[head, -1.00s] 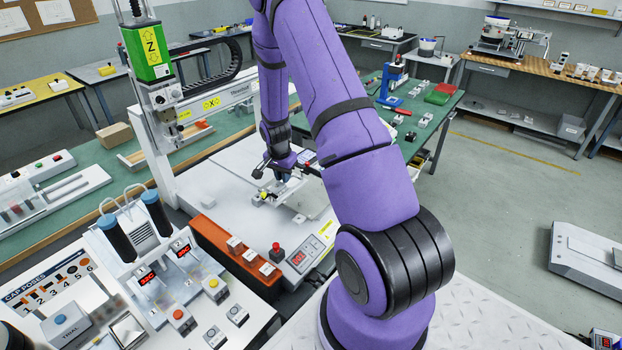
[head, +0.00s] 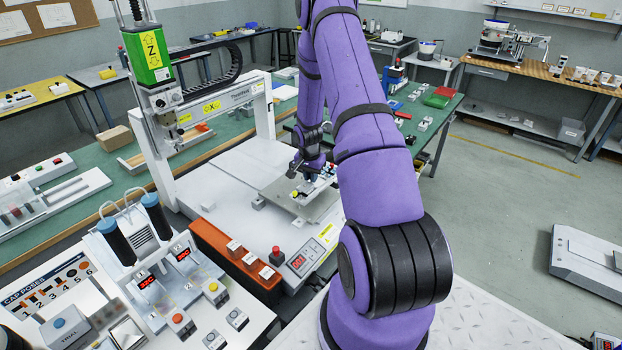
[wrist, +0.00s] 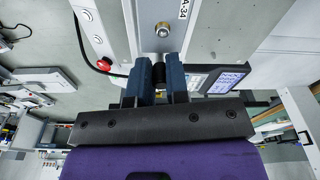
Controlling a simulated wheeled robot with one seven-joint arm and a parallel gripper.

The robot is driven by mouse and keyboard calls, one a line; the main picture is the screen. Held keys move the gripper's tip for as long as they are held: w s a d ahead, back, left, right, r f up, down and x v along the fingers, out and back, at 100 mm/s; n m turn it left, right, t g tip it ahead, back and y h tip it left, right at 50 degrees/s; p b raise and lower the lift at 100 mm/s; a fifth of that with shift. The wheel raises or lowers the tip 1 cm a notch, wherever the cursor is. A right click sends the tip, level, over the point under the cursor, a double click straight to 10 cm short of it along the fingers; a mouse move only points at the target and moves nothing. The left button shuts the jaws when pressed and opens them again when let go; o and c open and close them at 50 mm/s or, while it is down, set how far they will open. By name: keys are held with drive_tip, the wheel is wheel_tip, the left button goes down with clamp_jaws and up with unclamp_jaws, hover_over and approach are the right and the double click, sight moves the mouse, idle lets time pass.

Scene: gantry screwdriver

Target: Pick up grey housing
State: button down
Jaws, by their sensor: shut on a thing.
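My gripper (head: 309,173) is low over the right part of the white gantry machine's bed. In the wrist view its two blue fingers (wrist: 157,84) are shut on a small dark round knob (wrist: 159,73). Just beyond the fingers is a grey plate (wrist: 160,12) with a brass-coloured screw and a label ending in "A-34". In the head view a flat grey plate (head: 312,207) with a yellow-and-black part lies under the gripper. A small grey block (head: 258,202), possibly the grey housing, sits on the bed left of that plate, apart from my gripper.
The gantry frame (head: 160,135) with its green Z unit (head: 148,52) stands left of my arm.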

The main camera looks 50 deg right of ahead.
drive_tip(key=shift+f, duration=0.55)
drive_tip(key=shift+f, duration=0.35)
drive_tip(key=c, duration=1.5)
unclamp_jaws()
drive_tip(key=shift+f, duration=0.1)
drive_tip(key=o, duration=0.4)
